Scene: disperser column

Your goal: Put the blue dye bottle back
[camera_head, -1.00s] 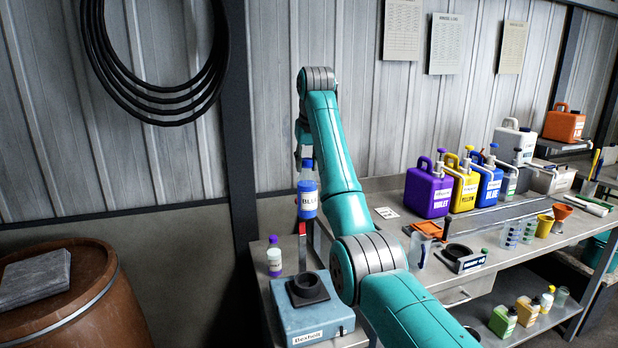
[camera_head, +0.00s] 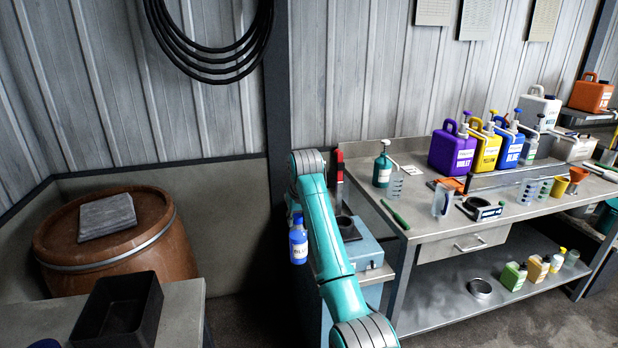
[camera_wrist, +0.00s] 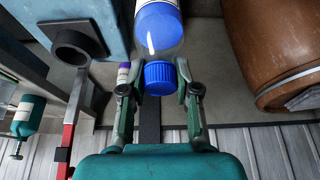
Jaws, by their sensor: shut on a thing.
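The blue dye bottle (camera_head: 298,246) hangs upright beside my arm in the head view. It has a blue cap, blue contents and a label reading "BLUE". My gripper's fingers (camera_wrist: 159,90) stand on both sides of the blue cap (camera_wrist: 159,77) in the wrist view and are shut on the bottle's top. The bottle's body (camera_wrist: 160,30) extends beyond the fingers there. In the head view my arm hides most of the gripper.
A blue device (camera_head: 362,255) with a black ring stands just right of my arm. A workbench (camera_head: 450,238) holds violet, yellow and blue jugs. A barrel (camera_head: 170,255) and a table with a black bin (camera_head: 120,315) are at left.

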